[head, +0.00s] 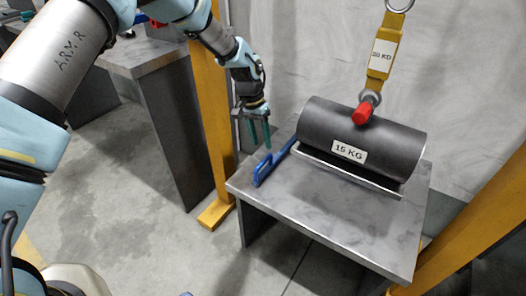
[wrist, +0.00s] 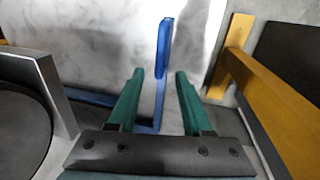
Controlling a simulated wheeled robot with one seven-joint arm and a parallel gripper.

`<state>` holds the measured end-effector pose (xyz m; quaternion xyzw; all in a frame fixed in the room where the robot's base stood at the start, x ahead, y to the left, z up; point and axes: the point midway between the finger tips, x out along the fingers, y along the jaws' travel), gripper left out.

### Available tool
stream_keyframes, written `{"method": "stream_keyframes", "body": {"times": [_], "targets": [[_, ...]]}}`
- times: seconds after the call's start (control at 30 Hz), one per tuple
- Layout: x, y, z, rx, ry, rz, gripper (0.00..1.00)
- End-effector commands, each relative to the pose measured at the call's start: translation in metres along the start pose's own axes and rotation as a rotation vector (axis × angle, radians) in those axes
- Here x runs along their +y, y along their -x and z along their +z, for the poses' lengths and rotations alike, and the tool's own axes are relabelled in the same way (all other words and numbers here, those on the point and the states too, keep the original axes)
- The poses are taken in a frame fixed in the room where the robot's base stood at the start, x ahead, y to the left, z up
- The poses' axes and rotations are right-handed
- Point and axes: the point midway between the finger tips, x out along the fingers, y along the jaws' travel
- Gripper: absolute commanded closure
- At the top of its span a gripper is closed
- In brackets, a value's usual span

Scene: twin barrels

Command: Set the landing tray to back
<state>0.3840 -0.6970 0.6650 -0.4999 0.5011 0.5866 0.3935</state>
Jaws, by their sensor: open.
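The landing tray (head: 352,175), a grey plate with a pale front edge, lies on a grey table under a dark barrel marked 15 KG (head: 312,125). A blue handle (head: 273,164) is at the tray's left side. It also shows in the wrist view (wrist: 165,50), with an upright part beyond and between my fingertips. My gripper (head: 259,143) points down with green fingers, just above and behind the handle in the head view. In the wrist view my gripper (wrist: 160,73) is open, with nothing clamped between its fingers. The handle's join to the tray is partly hidden.
The grey table (head: 330,222) has bare room in front of the tray. Yellow posts stand left (head: 207,110) and right (head: 470,225) of it. A yellow hanger (head: 382,52) with a red end (head: 364,112) hangs at the barrel's top. A pale wall (head: 275,60) is behind.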

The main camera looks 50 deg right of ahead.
Motion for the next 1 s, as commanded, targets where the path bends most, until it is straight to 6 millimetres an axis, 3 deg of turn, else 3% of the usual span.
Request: {"method": "stream_keyframes", "body": {"times": [0.1,0.33,1.0], "targets": [[0.0,0.022,-0.001,0.004,-0.001,-0.001,0.51],[0.0,0.045,-0.001,0.002,-0.001,0.0,0.51],[-0.003,0.051,0.001,0.002,0.004,-0.002,0.51]]}}
